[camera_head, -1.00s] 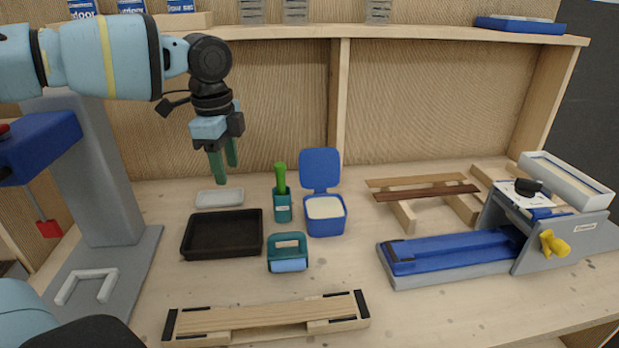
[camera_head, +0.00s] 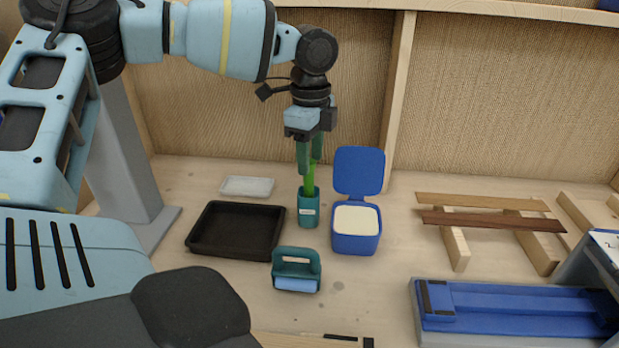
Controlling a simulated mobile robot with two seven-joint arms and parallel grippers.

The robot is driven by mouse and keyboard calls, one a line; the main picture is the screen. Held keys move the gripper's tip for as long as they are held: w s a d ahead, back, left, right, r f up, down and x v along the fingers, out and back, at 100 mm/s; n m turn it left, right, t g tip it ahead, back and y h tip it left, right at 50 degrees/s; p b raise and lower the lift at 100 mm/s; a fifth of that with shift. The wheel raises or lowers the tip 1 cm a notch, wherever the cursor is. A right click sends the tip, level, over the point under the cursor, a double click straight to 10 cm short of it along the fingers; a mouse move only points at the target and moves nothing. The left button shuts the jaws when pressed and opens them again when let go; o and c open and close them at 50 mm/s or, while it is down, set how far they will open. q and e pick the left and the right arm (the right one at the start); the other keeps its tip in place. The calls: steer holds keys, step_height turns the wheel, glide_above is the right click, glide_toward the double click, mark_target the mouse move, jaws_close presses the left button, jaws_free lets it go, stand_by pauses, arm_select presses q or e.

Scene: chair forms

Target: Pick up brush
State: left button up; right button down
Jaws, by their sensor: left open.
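The brush (camera_head: 310,181) shows as a bright green handle standing upright in a teal holder (camera_head: 308,209) on the workbench. My left gripper (camera_head: 309,172) points down over the holder, with its dark green fingers open at the brush handle. One finger overlaps the handle in the picture; I cannot tell whether they touch. The lower part of the brush is hidden inside the holder. My right gripper is not in view.
A blue box with its lid raised (camera_head: 357,243) stands close right of the holder. A black tray (camera_head: 236,230) lies left, with a pale block (camera_head: 247,186) behind it. A teal-handled roller (camera_head: 296,270) lies in front. Wood strips (camera_head: 490,220) and a blue fixture (camera_head: 515,308) are at right.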

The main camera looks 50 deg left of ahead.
mark_target(309, 179)
arm_select(q)
steer(key=shift+w+f, duration=0.1)
steer(key=shift+f, duration=0.2)
steer(key=shift+s+f, duration=0.15)
steer(key=shift+f, duration=1.15)
steer(key=shift+s+f, duration=0.15)
steer(key=shift+f, duration=1.15)
steer(key=shift+c, duration=0.5)
jaws_close()
